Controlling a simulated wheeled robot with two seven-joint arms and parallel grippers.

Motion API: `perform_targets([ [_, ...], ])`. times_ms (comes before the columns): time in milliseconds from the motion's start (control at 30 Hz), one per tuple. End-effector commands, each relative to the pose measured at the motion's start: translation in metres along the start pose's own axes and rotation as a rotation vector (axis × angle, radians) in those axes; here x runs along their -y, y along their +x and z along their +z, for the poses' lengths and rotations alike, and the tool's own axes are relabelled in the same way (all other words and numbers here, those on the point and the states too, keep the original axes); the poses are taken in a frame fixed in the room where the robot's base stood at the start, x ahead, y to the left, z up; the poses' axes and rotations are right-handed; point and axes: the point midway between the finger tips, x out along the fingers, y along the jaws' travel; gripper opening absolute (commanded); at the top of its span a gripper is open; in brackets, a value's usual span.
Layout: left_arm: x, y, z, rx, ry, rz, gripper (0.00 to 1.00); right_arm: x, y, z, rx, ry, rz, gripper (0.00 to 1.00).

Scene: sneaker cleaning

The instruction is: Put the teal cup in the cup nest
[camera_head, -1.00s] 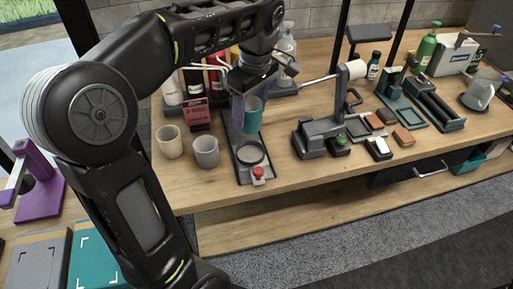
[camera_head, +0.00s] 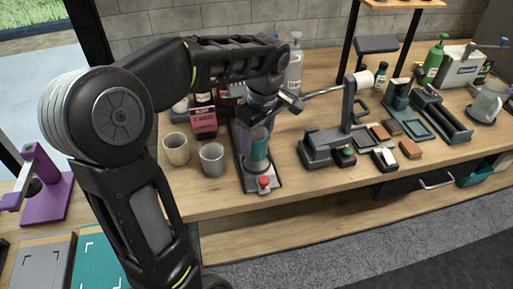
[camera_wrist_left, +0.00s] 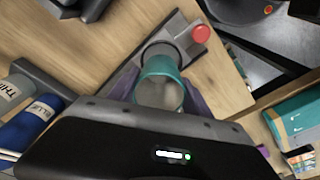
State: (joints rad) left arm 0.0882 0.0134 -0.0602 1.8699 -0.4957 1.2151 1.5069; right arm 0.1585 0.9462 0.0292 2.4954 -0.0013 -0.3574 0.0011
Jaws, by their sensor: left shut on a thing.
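The teal cup (camera_head: 259,151) is upright in my left gripper (camera_head: 256,136). In the left wrist view the cup (camera_wrist_left: 161,68) sits between the two purple fingers, which are shut on it. The cup nest (camera_wrist_left: 174,42) is a dark ring on a grey base plate with a red button (camera_head: 264,182). The cup's lower end is at the nest in both views. I cannot tell whether its bottom rests inside the ring or is just above it. My right gripper is not in view.
A cream cup (camera_head: 176,150) and a grey cup (camera_head: 212,160) stand left of the base plate. A grey clamp-like stand (camera_head: 325,145) is on its right. Bottles and a pink box (camera_head: 203,122) stand behind. The table's front edge is close to the plate.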

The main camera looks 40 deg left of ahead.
Motion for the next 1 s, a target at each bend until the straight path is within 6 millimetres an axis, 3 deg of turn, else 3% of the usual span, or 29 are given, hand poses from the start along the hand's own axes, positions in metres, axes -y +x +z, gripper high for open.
perform_targets([
  [233,0.001,0.032,0.004,0.001,-0.001,-0.003,0.12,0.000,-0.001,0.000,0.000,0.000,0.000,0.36],
  [667,0.001,0.039,0.005,0.001,0.000,-0.001,0.12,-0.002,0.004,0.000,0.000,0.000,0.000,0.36],
  [700,0.001,0.038,0.005,0.001,0.000,-0.001,0.59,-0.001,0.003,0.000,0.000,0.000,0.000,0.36],
  [933,0.001,0.037,0.005,0.001,0.000,-0.002,0.78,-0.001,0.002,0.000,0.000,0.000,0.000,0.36],
  [1000,0.001,0.037,0.005,0.001,0.000,-0.001,0.79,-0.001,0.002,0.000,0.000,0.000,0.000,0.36],
])
